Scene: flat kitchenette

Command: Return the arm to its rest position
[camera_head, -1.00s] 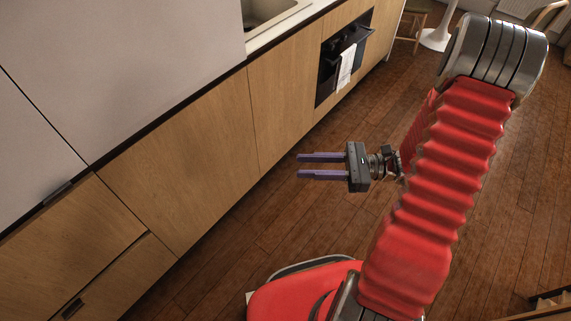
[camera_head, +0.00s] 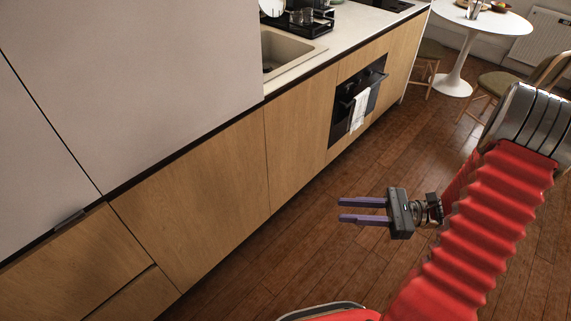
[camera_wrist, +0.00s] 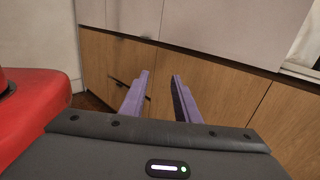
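My gripper (camera_head: 362,210) is in the lower middle of the head view, at the end of my red arm. Its two purple fingers point left toward the wooden cabinet fronts (camera_head: 212,175), with floor showing around them. The fingers are apart with nothing between them. In the wrist view, my gripper (camera_wrist: 162,80) is also open and empty, facing the drawers and cabinet doors, with a gap to them.
An oven (camera_head: 357,103) with a white towel (camera_head: 359,108) is in the cabinet row. Above are a sink (camera_head: 285,50) and counter (camera_head: 352,25). A white round table (camera_head: 455,82) and chairs (camera_head: 496,88) stand at the back right. Wooden floor (camera_head: 400,150) is clear between.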

